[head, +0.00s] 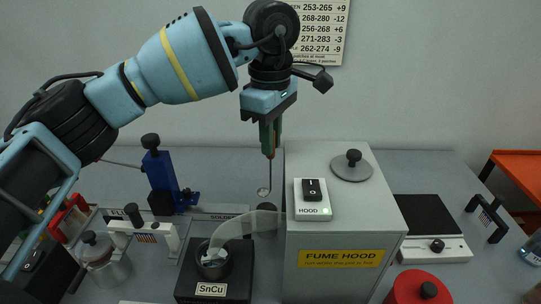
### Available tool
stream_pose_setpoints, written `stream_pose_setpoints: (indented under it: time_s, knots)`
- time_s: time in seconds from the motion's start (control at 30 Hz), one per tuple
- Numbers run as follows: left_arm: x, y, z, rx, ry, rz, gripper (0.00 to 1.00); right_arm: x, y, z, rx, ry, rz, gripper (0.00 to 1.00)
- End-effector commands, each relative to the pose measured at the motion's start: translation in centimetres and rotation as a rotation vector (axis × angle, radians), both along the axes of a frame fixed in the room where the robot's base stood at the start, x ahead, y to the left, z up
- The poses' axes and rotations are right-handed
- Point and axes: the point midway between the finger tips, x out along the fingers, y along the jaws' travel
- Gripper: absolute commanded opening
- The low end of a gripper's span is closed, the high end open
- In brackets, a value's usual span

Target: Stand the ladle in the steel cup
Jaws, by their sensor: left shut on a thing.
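My left gripper (270,128) is high in the middle of the head view, shut on the green handle of the ladle. The ladle (270,172) hangs upright, with its thin shaft pointing down and its small bowl at the bottom. I cannot tell whether the bowl touches anything. My right gripper is out of view.
The grey fume hood (335,275) stands right of the ladle, with a switch box (311,200) on top. A pale curved duct (245,224) reaches from it to the SnCu pot (213,264). A blue stand (162,175) is at left. A lidded jar (98,255) stands front left.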

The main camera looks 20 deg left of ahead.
Motion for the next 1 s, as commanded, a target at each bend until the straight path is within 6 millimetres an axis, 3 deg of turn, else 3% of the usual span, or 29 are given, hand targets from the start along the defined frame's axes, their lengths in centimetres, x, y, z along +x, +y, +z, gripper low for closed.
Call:
stream_pose_setpoints:
  time_s: [0.17,0.43,1.0]
  knots:
    - [0.0,0.0,-0.5,0.001,0.001,0.000,0.01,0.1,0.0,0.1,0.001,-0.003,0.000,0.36]
    - [0.0,0.0,-3.6,0.000,0.000,0.000,0.01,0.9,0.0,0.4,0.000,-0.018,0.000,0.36]
    - [0.0,0.0,-4.5,0.001,0.000,0.000,0.01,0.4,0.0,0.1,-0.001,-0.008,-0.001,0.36]
